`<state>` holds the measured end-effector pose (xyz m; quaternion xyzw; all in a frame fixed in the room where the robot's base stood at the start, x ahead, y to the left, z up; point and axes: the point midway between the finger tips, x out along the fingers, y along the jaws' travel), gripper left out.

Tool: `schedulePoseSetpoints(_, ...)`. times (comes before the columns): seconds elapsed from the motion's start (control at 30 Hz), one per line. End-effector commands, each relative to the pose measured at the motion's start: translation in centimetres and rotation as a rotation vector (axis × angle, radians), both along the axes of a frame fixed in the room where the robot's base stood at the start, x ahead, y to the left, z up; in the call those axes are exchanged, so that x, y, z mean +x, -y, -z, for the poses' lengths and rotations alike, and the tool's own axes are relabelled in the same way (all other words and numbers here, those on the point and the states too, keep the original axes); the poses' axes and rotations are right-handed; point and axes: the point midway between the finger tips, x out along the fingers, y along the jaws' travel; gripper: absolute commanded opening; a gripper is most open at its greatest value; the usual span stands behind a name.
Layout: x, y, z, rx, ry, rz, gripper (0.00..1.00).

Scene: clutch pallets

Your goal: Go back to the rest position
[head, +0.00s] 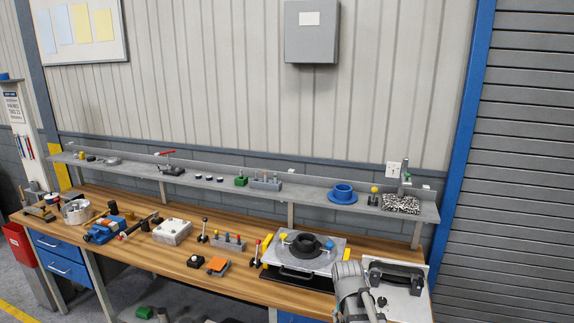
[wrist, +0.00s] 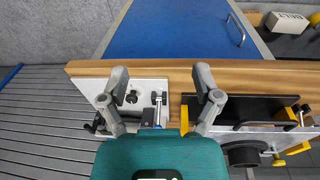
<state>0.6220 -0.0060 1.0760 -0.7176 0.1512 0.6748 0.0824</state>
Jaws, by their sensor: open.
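In the wrist view my gripper (wrist: 161,88) is open and empty, its two grey fingers wide apart over the bench's wooden edge. One finger overlaps a white plate (wrist: 150,88) with black fittings on the left. The other overlaps a black tray-like part (wrist: 240,107) on the right. I cannot tell how high the fingers are above these. In the head view a grey part of my arm stands at the lower right, in front of the white plate (head: 412,302); the fingertips cannot be made out there.
The wooden workbench (head: 150,258) carries blue-and-black vise-like tools (head: 103,230), a white box (head: 172,231), and a pallet with a black ring (head: 304,246). A grey shelf (head: 310,187) with small parts runs behind. A blue drawer front (wrist: 175,27) lies beyond the bench edge.

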Motion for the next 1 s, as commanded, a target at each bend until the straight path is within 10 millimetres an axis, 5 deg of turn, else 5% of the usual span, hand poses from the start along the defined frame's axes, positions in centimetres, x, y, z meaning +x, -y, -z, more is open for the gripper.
schedulePoseSetpoints(0.1, -4.3, -0.1, 2.6, 0.038, -0.031, -0.132, 0.82)
schedulePoseSetpoints(0.3, -7.7, -0.4, 4.1, 0.085, -0.056, -0.289, 0.82)
schedulePoseSetpoints(1.0, -8.4, -0.5, 4.2, 0.097, -0.061, -0.333, 0.82)
